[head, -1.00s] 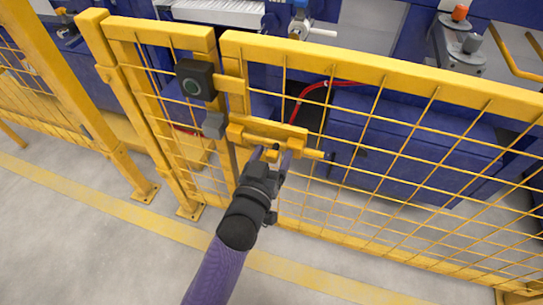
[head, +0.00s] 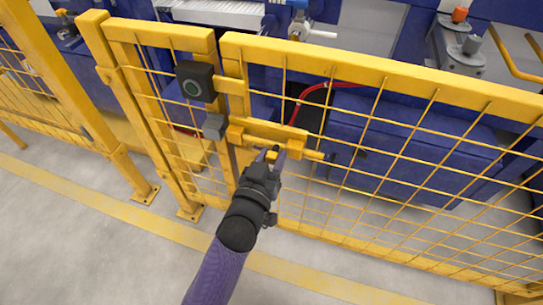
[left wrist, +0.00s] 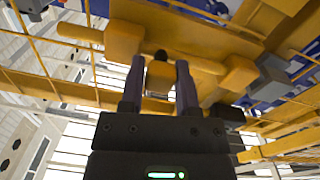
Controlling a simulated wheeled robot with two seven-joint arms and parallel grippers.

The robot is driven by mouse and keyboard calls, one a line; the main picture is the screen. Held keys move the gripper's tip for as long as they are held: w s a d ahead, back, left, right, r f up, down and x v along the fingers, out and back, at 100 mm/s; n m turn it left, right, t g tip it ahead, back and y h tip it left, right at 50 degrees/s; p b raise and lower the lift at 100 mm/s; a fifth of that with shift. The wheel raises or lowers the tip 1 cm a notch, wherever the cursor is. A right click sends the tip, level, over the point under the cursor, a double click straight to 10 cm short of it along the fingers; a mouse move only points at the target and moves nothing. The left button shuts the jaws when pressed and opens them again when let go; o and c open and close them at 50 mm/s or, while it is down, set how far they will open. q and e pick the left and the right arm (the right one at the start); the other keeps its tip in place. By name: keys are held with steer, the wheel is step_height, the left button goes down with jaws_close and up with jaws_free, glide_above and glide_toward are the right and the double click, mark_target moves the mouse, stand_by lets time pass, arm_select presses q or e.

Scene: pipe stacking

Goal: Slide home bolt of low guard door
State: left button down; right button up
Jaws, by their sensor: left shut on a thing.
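The yellow bolt housing (head: 265,133) sits on the edge of the low mesh guard door (head: 380,75). The bolt's yellow rod (head: 313,156) sticks out of its right side; in the left wrist view the rod (left wrist: 80,34) points left. My left gripper (head: 268,155) is shut on the bolt's handle, a yellow block with a dark tip (left wrist: 160,76), which lies between the two fingers. A grey block (head: 214,126) is on the post side, left of the housing. I cannot tell whether the bolt's far end is inside it. My right gripper is not in view.
A dark box with a green button (head: 195,80) is mounted above the grey block. Yellow fence posts (head: 125,110) stand to the left. Blue machinery (head: 410,150) is behind the mesh. The grey floor in front is clear.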

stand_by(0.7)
arm_select(q)
steer(key=shift+a, duration=0.2)
steer(key=a, duration=0.1)
steer(key=w+a+p, duration=0.1)
steer(key=a, duration=0.1)
steer(key=a+p, duration=0.1)
steer(key=a, duration=0.1)
steer(key=shift+w+a, duration=0.1)
steer(key=shift+w, duration=0.3)
steer(key=shift+c, duration=1.7)
jaws_free()
steer(key=shift+a, duration=0.15)
